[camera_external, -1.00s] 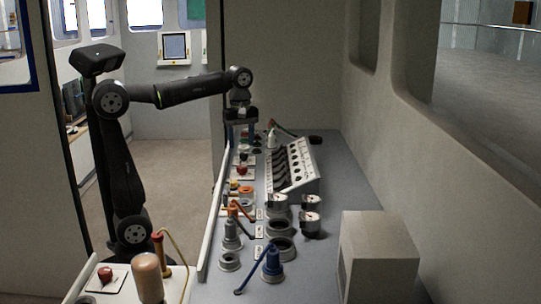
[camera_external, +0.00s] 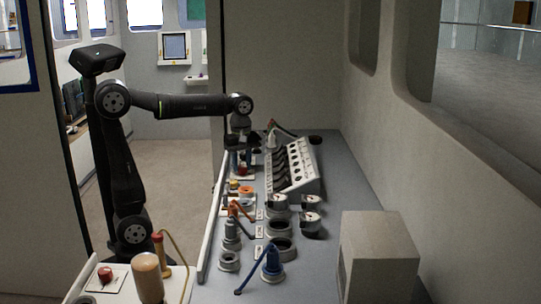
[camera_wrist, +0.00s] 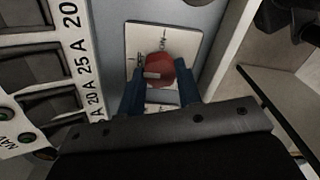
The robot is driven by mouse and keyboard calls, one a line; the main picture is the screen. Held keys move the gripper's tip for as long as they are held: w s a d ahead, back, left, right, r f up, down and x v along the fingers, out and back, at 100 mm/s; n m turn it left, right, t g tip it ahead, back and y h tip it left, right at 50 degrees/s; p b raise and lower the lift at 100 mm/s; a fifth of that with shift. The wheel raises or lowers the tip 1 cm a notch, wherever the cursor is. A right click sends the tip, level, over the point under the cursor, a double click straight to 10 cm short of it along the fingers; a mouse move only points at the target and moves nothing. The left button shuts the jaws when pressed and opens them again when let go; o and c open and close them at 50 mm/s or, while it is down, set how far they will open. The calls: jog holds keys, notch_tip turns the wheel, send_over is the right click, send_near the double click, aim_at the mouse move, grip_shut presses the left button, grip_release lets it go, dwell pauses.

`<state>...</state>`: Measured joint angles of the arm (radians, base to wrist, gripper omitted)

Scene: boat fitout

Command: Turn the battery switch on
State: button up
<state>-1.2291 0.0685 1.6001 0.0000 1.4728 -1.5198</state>
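The battery switch is a round red knob (camera_wrist: 157,73) with a pale mark on its face. It sits on a white plate (camera_wrist: 133,40) with small dark lettering, partly hidden by my gripper. In the wrist view my gripper (camera_wrist: 161,83) has its two blue fingers apart, one on each side of the knob; I cannot tell whether they touch it. In the external view my gripper (camera_external: 241,163) is low over the far left part of the console, where the knob is hard to make out.
A breaker panel (camera_wrist: 45,75) with black rocker switches, marked in amps, stands left of the knob; it also shows in the external view (camera_external: 293,170). Gauges (camera_external: 311,212), a blue-handled valve (camera_external: 271,264) and a grey box (camera_external: 378,255) stand nearer the camera.

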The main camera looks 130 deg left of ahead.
jog(key=c, duration=0.3)
jog(key=m, duration=0.3)
jog(key=shift+m, duration=0.4)
jog(key=m, duration=0.4)
jog(key=shift+m, duration=0.3)
jog(key=m, duration=0.4)
jog(key=shift+m, duration=2.7)
